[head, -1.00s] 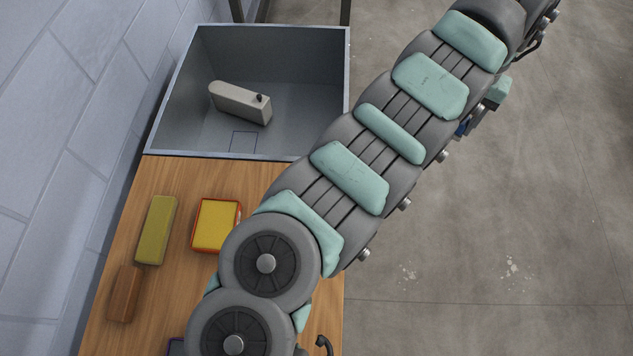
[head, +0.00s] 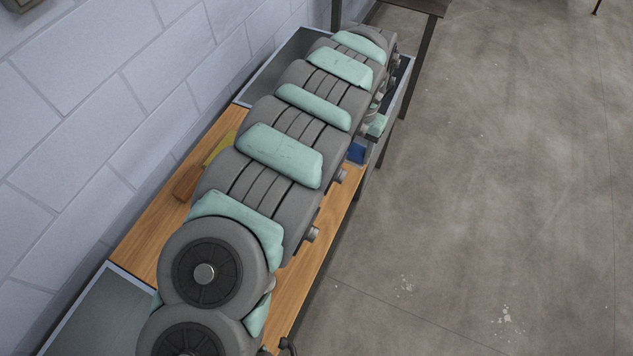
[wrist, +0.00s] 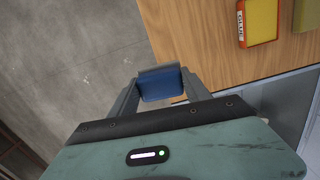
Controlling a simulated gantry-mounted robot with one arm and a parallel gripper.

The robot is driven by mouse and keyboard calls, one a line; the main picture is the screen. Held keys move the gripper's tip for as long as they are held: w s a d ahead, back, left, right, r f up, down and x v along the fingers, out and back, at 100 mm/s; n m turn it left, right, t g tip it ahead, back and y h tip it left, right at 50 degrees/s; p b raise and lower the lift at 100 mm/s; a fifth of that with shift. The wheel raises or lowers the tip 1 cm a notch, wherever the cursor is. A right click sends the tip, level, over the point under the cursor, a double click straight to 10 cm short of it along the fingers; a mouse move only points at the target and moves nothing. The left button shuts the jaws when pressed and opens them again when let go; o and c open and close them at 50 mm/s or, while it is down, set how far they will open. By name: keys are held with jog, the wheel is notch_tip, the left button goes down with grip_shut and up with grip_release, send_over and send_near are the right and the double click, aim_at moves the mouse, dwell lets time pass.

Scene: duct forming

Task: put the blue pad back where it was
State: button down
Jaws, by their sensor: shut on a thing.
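The blue pad (wrist: 160,85) is held between the two fingers of my gripper (wrist: 161,88) in the wrist view. The gripper is shut on it. In the head view the blue pad (head: 356,153) shows beside my arm, at the right edge of the wooden bench top (head: 325,232). Its height above the bench is hard to tell. My arm hides most of the gripper there. In the wrist view the bench top (wrist: 205,55) lies behind and to the right of the pad, with bare floor to the left.
An olive-yellow block (head: 220,147) and a brown block (head: 187,183) lie near the wall. A grey metal bin (head: 268,80) adjoins the far end; another metal tray (head: 95,315) is at the near end.

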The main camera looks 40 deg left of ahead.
jog(key=s+a+n+p, duration=0.1)
jog(key=s+a+p, duration=0.2)
jog(key=s+a, duration=0.4)
notch_tip(320, 180, down, 14)
jog(key=b, duration=0.3)
jog(key=shift+s+f, duration=0.15)
jog(key=shift+a+f, duration=0.1)
jog(key=shift+f, duration=0.4)
notch_tip(320, 180, down, 3)
jog(key=shift+f+b, duration=0.1)
jog(key=shift+b, duration=0.3)
jog(key=shift+f, duration=0.3)
jog(key=shift+f, duration=0.2)
jog(key=c, duration=0.5)
grip_release()
